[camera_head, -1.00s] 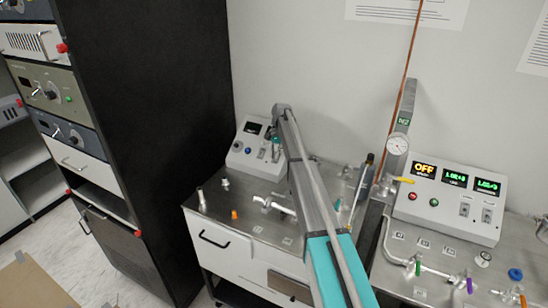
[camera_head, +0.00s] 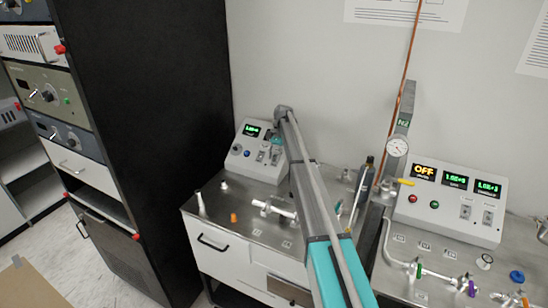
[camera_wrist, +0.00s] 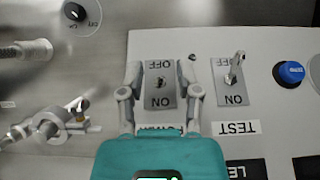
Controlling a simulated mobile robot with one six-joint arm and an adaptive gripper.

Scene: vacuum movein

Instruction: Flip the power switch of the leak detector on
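The leak detector (camera_head: 239,162) is the white sloped box on the left cart. Its small display (camera_head: 252,130) is lit with green figures. In the wrist view, its power switch (camera_wrist: 161,84) sits on a grey plate, with OFF at the top and ON at the bottom, upside down; its lever looks short and its tilt is hard to tell. My gripper (camera_wrist: 160,76) is open, with one finger on each side of this plate. The label below is mostly hidden by my gripper. In the head view my arm reaches the panel from the right.
A TEST switch (camera_wrist: 236,70) and a blue button (camera_wrist: 288,74) lie right of the power switch. A knob (camera_wrist: 82,14) and metal fittings (camera_wrist: 60,122) lie left. A second control box (camera_head: 452,200) reading OFF stands on the right cart; a black rack (camera_head: 150,120) stands left.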

